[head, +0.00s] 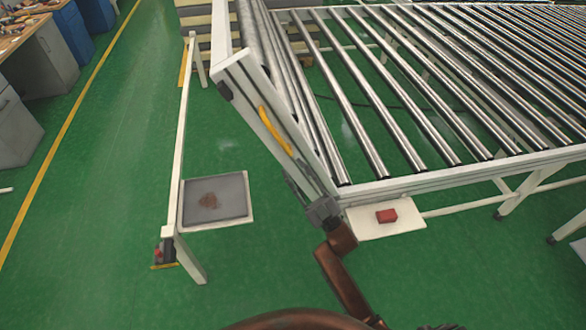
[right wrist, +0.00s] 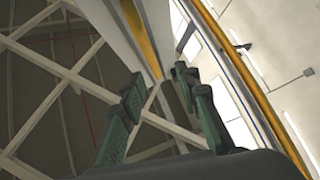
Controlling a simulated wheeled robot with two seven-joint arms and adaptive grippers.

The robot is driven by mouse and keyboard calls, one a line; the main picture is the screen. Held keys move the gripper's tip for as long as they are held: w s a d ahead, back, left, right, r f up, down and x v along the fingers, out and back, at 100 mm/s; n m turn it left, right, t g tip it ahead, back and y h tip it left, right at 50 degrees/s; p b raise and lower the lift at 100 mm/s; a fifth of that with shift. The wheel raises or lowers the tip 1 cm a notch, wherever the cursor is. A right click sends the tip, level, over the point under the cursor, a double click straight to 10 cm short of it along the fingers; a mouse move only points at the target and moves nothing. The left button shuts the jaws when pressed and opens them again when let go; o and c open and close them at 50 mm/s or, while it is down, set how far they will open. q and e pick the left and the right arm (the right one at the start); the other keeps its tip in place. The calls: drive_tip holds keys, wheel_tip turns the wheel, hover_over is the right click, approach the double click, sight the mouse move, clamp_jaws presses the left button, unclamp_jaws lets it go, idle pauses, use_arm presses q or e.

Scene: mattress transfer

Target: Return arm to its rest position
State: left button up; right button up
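My right arm comes up from the bottom in the head view, and its gripper (head: 306,193) is beside the lower end of the tilted white frame (head: 268,125). A yellow handle (head: 278,130) runs along that frame, above the gripper. In the right wrist view my gripper (right wrist: 158,82) has its two green-grey fingers apart, with nothing held between them. A white beam with a yellow strip (right wrist: 142,38) lies beyond the fingertips. Whether the gripper touches the frame cannot be told. My left gripper is out of view.
A roller conveyor (head: 420,100) fills the right side. A white plate with a red box (head: 386,216) is at its near corner. A low white stand with a grey panel (head: 216,199) is left of my arm. Green floor (head: 110,220) is open farther left, before cabinets (head: 40,60).

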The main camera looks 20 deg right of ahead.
drive_tip(key=d+f+m+g+h, duration=0.3)
drive_tip(key=f+h, duration=0.1)
drive_tip(key=f, duration=1.3)
drive_tip(key=d+f+m+g+h, duration=0.3)
drive_tip(key=f, duration=1.4)
drive_tip(key=s+d+f+g+h, duration=0.1)
drive_tip(key=s+f, duration=0.1)
drive_tip(key=f, duration=0.4)
drive_tip(key=s+d+f+m+g, duration=0.1)
drive_tip(key=s+f, duration=0.2)
drive_tip(key=f, duration=0.2)
drive_tip(key=s+d+f+g+h, duration=0.1)
drive_tip(key=s+f, duration=0.1)
drive_tip(key=f, duration=0.4)
drive_tip(key=s+d+f+m+g+h, duration=0.1)
drive_tip(key=s+d+f+g, duration=0.15)
drive_tip(key=s+f, duration=0.8)
drive_tip(key=s+d+f+m+g+h, duration=0.1)
drive_tip(key=s+f+g, duration=0.3)
drive_tip(key=s+f, duration=0.7)
drive_tip(key=s+d+f+g, duration=0.1)
drive_tip(key=s+f+g, duration=0.2)
drive_tip(key=s, duration=1.1)
drive_tip(key=s+f+m+g, duration=0.1)
drive_tip(key=s+f+g, duration=0.2)
drive_tip(key=s, duration=1)
drive_tip(key=shift+s+d+f, duration=0.35)
drive_tip(key=shift+f, duration=0.35)
